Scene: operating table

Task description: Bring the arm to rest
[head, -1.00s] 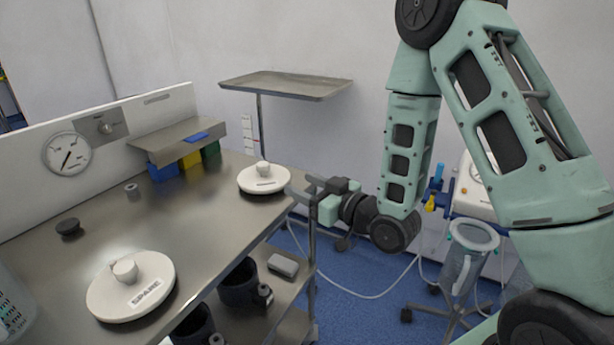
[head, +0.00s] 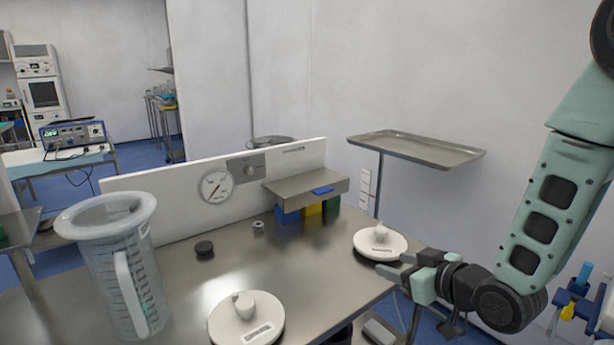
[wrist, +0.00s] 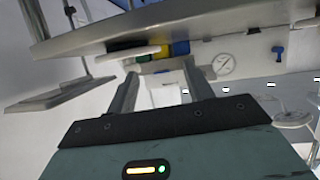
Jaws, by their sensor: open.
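My gripper (head: 393,269) is at the right edge of the steel table (head: 178,306) in the head view, with its fingers pointing left. It is open, and nothing shows between its fingers. It also shows in the wrist view (wrist: 160,90), its two fingers apart. The far white lid (head: 380,243) lies on the table just behind and beside the fingertips; I cannot tell whether they touch. My arm comes down from the upper right.
A measuring jug (head: 118,262) and a near white lid (head: 246,318) stand on the table. A shelf (head: 306,186) with coloured blocks is at the back. A tray stand (head: 418,149) stands behind the table. Blue tubing gear (head: 572,296) is at the right.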

